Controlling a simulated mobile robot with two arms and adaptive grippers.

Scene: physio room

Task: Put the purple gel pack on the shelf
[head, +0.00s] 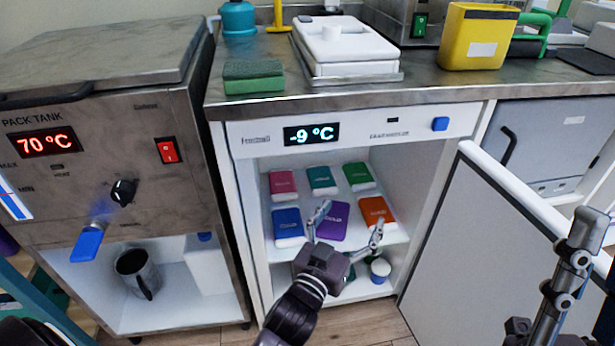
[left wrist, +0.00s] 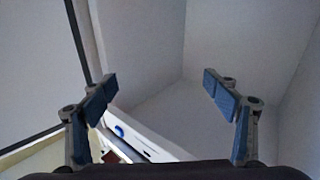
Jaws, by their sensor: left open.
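The purple gel pack (head: 333,222) lies in the front row on the upper shelf (head: 285,251) of the open freezer, between the blue pack (head: 287,222) and the orange pack (head: 377,211). My left gripper (head: 350,221) is open at the freezer opening. In the head view its fingers overlap the purple and orange packs; contact cannot be told. In the left wrist view the left gripper (left wrist: 166,95) has its fingers spread with nothing between them, and no gel pack shows. Part of my right gripper (head: 568,268) shows at the right edge; its jaw state is unclear.
Pink (head: 282,184), teal (head: 321,179) and green (head: 358,176) packs lie behind. The freezer door (head: 480,245) hangs open at right. The pack tank (head: 100,150) stands left, with a dark mug (head: 137,272).

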